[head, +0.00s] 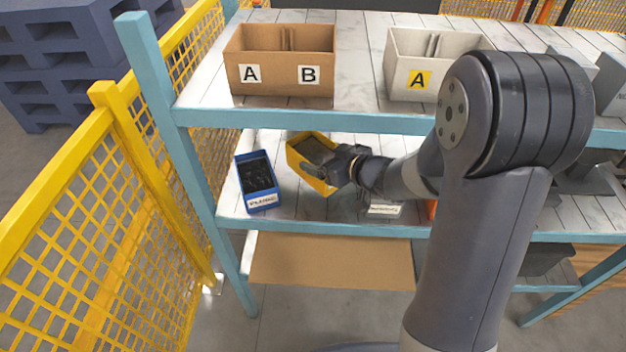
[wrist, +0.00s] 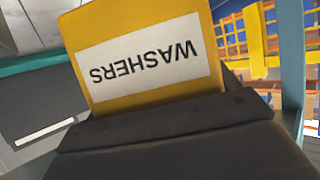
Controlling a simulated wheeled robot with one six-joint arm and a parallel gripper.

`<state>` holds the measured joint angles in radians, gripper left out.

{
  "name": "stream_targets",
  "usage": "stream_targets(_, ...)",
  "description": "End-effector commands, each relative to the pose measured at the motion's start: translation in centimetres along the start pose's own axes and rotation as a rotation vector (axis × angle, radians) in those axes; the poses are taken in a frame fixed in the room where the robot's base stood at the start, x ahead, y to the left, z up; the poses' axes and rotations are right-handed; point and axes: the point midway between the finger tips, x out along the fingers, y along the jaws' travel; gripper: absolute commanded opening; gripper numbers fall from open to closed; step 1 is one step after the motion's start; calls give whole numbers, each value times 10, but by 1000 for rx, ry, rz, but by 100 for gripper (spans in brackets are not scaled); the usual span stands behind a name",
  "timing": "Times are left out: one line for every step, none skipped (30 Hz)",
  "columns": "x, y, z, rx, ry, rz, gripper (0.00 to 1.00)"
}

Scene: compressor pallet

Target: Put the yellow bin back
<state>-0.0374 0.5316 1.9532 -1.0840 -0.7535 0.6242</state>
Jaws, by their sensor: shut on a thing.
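The yellow bin (head: 298,156) is on the middle shelf level of the rack in the head view, tilted in the picture, just right of a blue bin. Dark contents show inside it. My gripper (head: 335,172) is at its front right side and shut on it. In the wrist view the yellow bin (wrist: 145,55) fills the middle, with a white label reading WASHERS upside down. The dark gripper body (wrist: 165,130) covers the bin's lower part there. I cannot tell whether the bin touches the shelf.
The blue bin (head: 257,182) with dark contents stands close on the left. A white label plate (head: 384,209) is at the shelf edge on the right. The upper shelf (head: 360,103) holds a brown A/B box (head: 280,62) and a pale A box (head: 408,66). A yellow fence (head: 120,200) runs along the left.

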Motion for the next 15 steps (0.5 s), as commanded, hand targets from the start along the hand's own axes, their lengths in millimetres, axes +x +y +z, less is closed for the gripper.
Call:
stream_targets(5, 0, 12, 3, 0, -1, 30)
stream_targets(7, 0, 17, 3, 0, -1, 30)
stream_targets(10, 0, 23, 4, -1, -1, 30)
stream_targets(11, 0, 27, 2, 0, -1, 30)
stream_targets(13, 0, 31, 3, 1, -1, 30)
stream_targets(14, 0, 34, 1, 2, -1, 30)
stream_targets(15, 0, 36, 0, 2, -1, 30)
stream_targets(16, 0, 37, 0, 2, -1, 30)
stream_targets(17, 0, 39, 0, 2, -1, 30)
stream_targets(18, 0, 42, 0, 2, 0, 30)
stream_targets(19, 0, 44, 1, 2, 0, 30)
stream_targets(21, 0, 49, 1, 1, -1, 30)
stream_targets(22, 0, 53, 1, 1, -1, 30)
stream_targets(24, 0, 57, 1, 1, -1, 30)
stream_targets(26, 0, 62, 2, 1, -1, 30)
